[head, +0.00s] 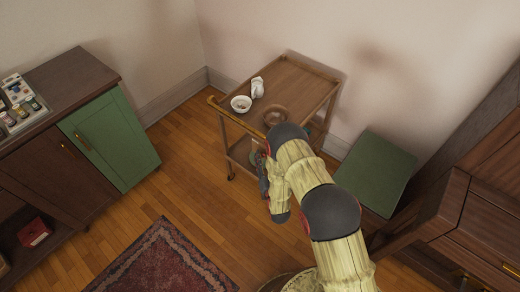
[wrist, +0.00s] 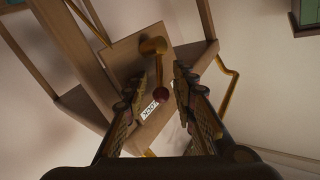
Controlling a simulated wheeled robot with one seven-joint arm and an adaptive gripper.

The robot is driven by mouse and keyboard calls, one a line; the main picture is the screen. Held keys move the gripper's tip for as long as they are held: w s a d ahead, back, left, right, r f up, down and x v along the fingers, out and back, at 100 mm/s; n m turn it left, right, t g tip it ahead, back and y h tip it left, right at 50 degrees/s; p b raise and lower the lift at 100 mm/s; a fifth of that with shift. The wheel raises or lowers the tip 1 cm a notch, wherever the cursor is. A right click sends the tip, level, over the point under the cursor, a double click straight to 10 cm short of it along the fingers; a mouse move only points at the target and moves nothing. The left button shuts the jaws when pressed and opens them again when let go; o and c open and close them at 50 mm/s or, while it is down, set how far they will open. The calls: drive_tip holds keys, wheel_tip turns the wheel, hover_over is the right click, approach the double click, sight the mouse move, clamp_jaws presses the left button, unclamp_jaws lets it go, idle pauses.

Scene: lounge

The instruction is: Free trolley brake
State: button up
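The wooden trolley (head: 290,82) stands against the wall in the head view, with a brass push handle (head: 238,117) at its left end. In the wrist view the brake lever (wrist: 163,68) is a brass bent rod with a dark red knob (wrist: 160,94), on a wooden panel of the trolley. A white label (wrist: 149,109) with dark lettering sits beside the knob; I cannot read it surely. My gripper (wrist: 168,76) is open, its fingers on either side of the lever. I cannot tell whether they touch it. In the head view my arm hides most of my gripper (head: 263,172) and the lever.
On the trolley top are a white bowl (head: 241,104), a white item (head: 257,87) and a brown bowl (head: 275,116). A green-topped stool (head: 376,172) stands right of my arm. A cabinet with a green door (head: 110,138) is left. A red rug (head: 163,262) lies in front.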

drive_tip(key=shift+b+x, duration=0.7)
drive_tip(key=shift+x, duration=2.05)
drive_tip(key=c, duration=0.3)
drive_tip(key=c, duration=0.4)
clamp_jaws()
